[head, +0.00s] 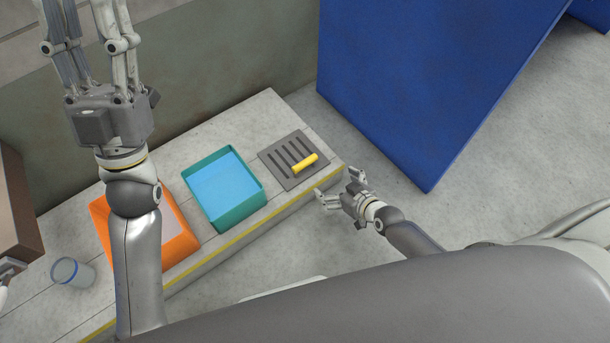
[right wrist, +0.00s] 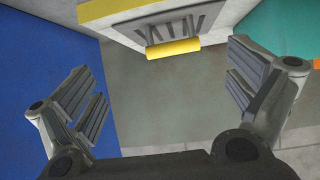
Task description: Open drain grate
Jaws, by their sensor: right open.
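The drain grate (head: 270,157) is a grey slotted plate with a yellow bar handle (head: 304,163), lying flat at the right end of the pale bench. My right gripper (head: 339,188) is open and empty just off the bench's yellow-striped edge, apart from the handle. In the right wrist view, the grate (right wrist: 182,22) and handle (right wrist: 173,48) show beyond and between the spread fingers (right wrist: 165,86). My left gripper (head: 92,50) is raised at the upper left, its fingertips cut off by the frame, away from the grate.
On the bench stand a teal tray (head: 250,203) with a light blue inside, an orange tray (head: 180,247) partly behind my left arm, and a clear cup (head: 72,272). A large blue panel (head: 420,80) stands behind the grate's end. Bare floor lies around my right gripper.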

